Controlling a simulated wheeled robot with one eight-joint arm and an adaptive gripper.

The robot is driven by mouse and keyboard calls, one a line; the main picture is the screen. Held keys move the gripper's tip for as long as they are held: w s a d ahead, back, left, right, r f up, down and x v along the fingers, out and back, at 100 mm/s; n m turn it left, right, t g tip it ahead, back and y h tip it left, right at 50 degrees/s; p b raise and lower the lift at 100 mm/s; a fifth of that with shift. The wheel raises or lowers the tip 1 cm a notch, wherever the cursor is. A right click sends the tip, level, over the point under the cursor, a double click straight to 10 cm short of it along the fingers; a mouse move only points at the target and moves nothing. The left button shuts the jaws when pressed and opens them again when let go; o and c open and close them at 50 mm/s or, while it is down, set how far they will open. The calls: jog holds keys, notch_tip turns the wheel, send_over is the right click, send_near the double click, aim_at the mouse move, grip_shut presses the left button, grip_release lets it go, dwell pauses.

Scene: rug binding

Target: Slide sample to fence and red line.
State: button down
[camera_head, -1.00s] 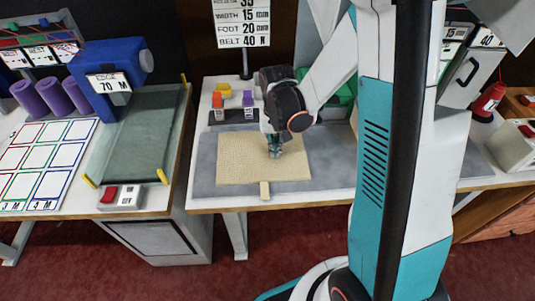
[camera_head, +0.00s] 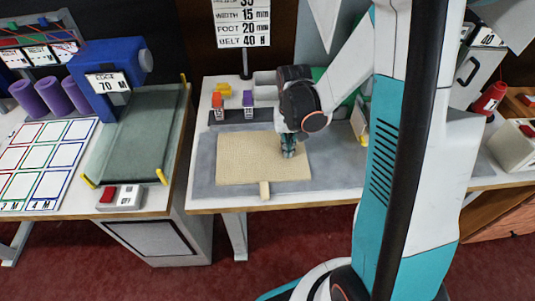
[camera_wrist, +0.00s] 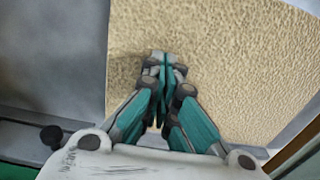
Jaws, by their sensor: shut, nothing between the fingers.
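The tan textured sample (camera_head: 248,160) lies flat on the grey mat (camera_head: 203,172) of the middle table. My gripper (camera_head: 288,152) is shut and empty, pointing down at the sample's right part. In the wrist view, the closed fingertips (camera_wrist: 165,62) are over the sample (camera_wrist: 225,60), near one of its edges. I cannot tell for sure whether they touch it. I cannot make out a fence or a red line; my arm hides part of the table's right side.
Orange and purple blocks (camera_head: 248,98) stand on a dark strip behind the mat, with a yellow piece (camera_head: 223,90). A sign (camera_head: 242,22) stands at the back. A blue machine (camera_head: 108,75) with a green bed (camera_head: 135,140) is on the left table. The mat left of the sample is clear.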

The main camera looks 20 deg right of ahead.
jog(key=shift+w+d+f, duration=0.1)
jog(key=shift+w+d, duration=0.1)
jog(key=shift+w, duration=0.4)
jog(key=shift+w+d, duration=0.2)
jog(key=shift+w, duration=0.35)
jog(key=shift+w, duration=0.1)
jog(key=shift+w+d, duration=0.15)
jog(key=shift+w, duration=0.2)
jog(key=shift+w+d, duration=0.15)
jog(key=shift+w, duration=0.4)
jog(key=shift+r+p, duration=2.35)
jog(key=shift+r, duration=1.3)
